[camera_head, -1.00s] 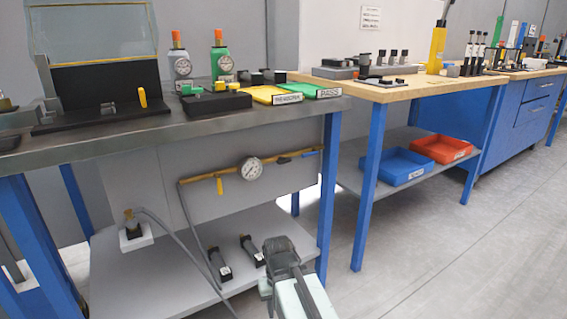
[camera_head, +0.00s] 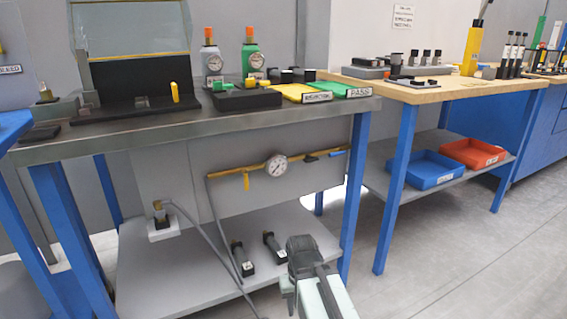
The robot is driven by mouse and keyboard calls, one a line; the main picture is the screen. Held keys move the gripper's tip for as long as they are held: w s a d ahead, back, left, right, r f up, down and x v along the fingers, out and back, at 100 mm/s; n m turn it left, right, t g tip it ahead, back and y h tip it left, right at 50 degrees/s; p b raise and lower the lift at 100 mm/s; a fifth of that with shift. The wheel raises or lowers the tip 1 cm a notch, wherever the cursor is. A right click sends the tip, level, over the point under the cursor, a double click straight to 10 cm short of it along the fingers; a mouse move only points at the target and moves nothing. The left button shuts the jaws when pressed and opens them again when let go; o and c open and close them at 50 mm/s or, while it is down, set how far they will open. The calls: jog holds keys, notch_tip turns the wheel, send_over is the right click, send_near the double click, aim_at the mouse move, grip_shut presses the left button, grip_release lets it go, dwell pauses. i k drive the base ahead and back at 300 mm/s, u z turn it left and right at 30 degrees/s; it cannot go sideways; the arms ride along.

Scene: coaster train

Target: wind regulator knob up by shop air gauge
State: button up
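The white round gauge (camera_head: 277,165) sits on a brass pipe (camera_head: 226,171) under the front bench's top. A yellow lever (camera_head: 246,180) hangs from the pipe left of the gauge. A small dark part (camera_head: 311,157) and a blue end piece (camera_head: 337,153) are on the pipe to its right. I cannot tell which part is the regulator knob; a brass-topped fitting on a white block (camera_head: 163,227) also stands on the lower shelf. My gripper (camera_head: 302,246) is in front of the lower shelf, below and right of the gauge, apart from it. Its fingers are too unclear to judge.
Blue bench legs (camera_head: 355,200) stand right of the gauge. A blue bin (camera_head: 425,170) and an orange bin (camera_head: 472,153) sit further right. Floor at right is clear.

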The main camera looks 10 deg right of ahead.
aim_at(309, 158)
jog(key=u, duration=3.1)
jog(key=i, duration=0.75)
jog(key=z, duration=2.45)
